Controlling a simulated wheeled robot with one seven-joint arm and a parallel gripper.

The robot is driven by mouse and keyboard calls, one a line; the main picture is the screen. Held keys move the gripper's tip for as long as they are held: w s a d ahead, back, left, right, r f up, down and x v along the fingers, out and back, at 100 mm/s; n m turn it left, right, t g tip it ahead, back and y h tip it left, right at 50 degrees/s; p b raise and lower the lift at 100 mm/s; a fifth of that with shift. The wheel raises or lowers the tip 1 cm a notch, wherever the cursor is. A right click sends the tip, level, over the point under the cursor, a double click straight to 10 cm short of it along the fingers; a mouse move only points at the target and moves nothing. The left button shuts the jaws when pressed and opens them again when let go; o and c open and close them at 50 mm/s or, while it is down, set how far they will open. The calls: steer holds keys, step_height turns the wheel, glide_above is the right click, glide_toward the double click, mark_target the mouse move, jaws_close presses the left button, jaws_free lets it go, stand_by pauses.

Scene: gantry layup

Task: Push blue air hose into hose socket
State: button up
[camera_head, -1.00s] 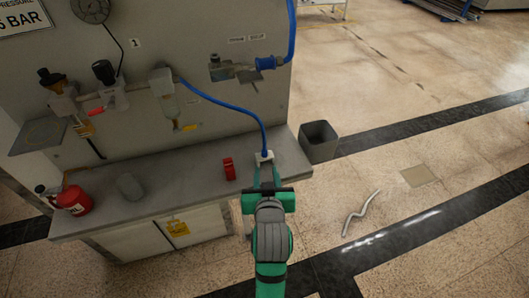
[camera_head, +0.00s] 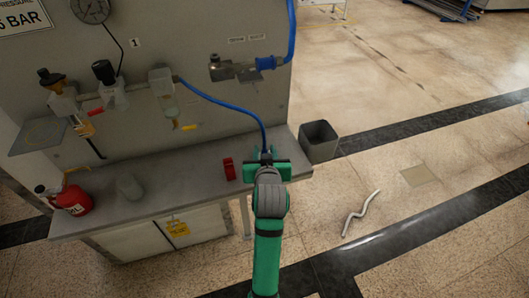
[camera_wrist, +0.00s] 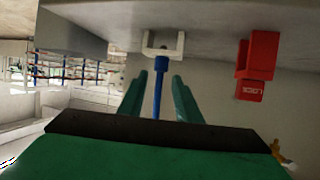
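The blue air hose (camera_head: 213,100) arcs from the wall units down to the bench's right end. In the wrist view its straight blue end (camera_wrist: 158,92) meets a white bracket (camera_wrist: 163,52). My gripper (camera_wrist: 159,98) is open, with one green finger on each side of the hose and gaps visible between. In the head view my gripper (camera_head: 267,158) hides the bracket and the hose's lower end. A grey metal fitting (camera_head: 222,69) is on the wall panel, with a blue connector (camera_head: 265,63) at its right. I cannot tell for sure which part is the hose socket.
A red lock block (camera_head: 229,169) stands on the bench (camera_head: 185,185) just left of my gripper; it also shows in the wrist view (camera_wrist: 257,65). A red bottle (camera_head: 72,201) stands at the bench's left. A grey bin (camera_head: 318,141) is right of the bench.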

steer(key=shift+x, duration=1.4)
steer(key=shift+d, duration=0.1)
steer(key=shift+c, duration=0.7)
jaws_close()
steer(key=shift+w, duration=0.1)
